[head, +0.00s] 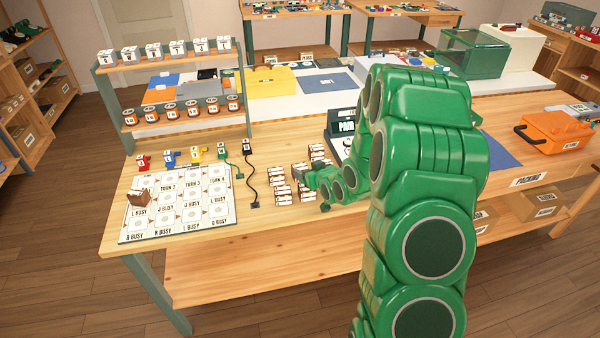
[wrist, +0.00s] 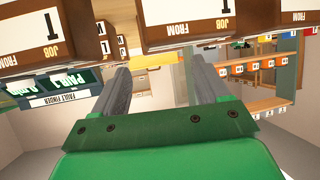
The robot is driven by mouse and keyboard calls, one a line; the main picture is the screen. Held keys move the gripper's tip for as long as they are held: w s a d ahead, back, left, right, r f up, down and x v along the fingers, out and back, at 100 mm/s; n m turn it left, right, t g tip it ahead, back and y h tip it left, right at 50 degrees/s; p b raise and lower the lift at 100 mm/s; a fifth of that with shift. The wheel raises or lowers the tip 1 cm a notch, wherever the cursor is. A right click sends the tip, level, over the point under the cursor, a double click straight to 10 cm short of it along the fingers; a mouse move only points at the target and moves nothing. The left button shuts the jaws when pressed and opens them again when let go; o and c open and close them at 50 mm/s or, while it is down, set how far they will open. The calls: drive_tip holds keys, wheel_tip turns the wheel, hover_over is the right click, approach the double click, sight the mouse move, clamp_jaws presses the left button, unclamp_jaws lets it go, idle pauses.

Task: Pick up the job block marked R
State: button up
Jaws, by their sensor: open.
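Several brown job blocks with white labels (head: 283,190) stand in rows on the wooden bench. Their letters are too small to read in the head view, so I cannot tell which is marked R. My gripper (head: 308,174) is low beside these blocks, partly hidden by my green arm. In the wrist view my gripper (wrist: 157,68) has its two grey fingers apart with nothing held between them. That view is upside down.
A white board (head: 178,208) with printed squares lies at the bench's left, with one brown block (head: 139,198) on it. A black cable (head: 251,180) lies between board and blocks. A fault finder (head: 343,126) stands behind my arm. A rack (head: 175,85) stands at the back left.

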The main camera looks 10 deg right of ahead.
sight(300, 166)
drive_tip(key=shift+x, duration=3.7)
drive_tip(key=shift+s+a, duration=0.1)
drive_tip(key=shift+a, duration=0.1)
drive_tip(key=c, duration=0.8)
